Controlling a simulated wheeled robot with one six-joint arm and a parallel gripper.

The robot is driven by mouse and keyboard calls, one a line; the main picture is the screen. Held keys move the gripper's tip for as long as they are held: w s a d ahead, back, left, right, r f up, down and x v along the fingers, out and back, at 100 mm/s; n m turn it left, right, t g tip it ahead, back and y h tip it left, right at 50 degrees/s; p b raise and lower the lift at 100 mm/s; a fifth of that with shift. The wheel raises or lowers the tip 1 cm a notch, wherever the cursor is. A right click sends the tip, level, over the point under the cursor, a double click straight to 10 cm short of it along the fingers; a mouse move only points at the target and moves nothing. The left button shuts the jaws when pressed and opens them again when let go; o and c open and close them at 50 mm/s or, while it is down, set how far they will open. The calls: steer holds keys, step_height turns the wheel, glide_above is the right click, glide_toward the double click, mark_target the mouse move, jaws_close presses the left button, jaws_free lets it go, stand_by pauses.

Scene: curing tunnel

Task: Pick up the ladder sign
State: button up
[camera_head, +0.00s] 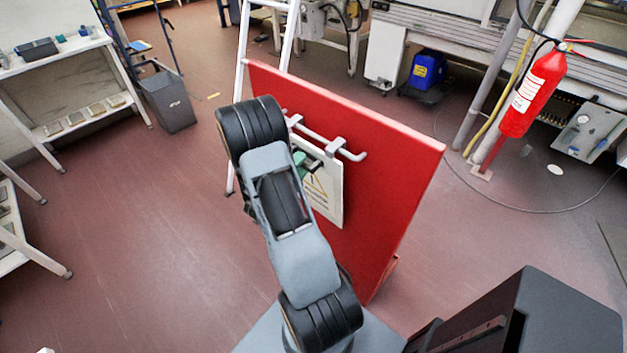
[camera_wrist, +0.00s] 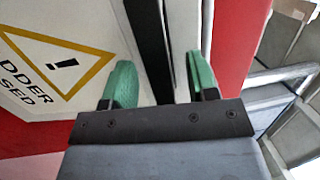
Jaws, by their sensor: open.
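The ladder sign (camera_head: 330,195) is a white plate with a yellow warning triangle. It hangs upright from a grey rail with hooks (camera_head: 327,137) on a red panel (camera_head: 385,180). In the wrist view the sign (camera_wrist: 30,30) fills the upper left, its black lettering partly cut off. My gripper (camera_wrist: 160,65) is open, its two green fingers apart at the sign's side. A dark strip and a pale edge show between the fingers; I cannot tell whether either finger touches the sign. In the head view my arm hides part of the sign and most of my gripper (camera_head: 303,163).
A white ladder (camera_head: 240,75) stands behind the red panel's left edge. A red fire extinguisher (camera_head: 533,92) hangs on a post at the right. A grey bin (camera_head: 168,100) and white shelving (camera_head: 95,115) stand at the left. The floor at the left is clear.

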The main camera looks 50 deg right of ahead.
steer(key=shift+d, duration=0.35)
jaws_close()
stand_by(0.3)
stand_by(0.9)
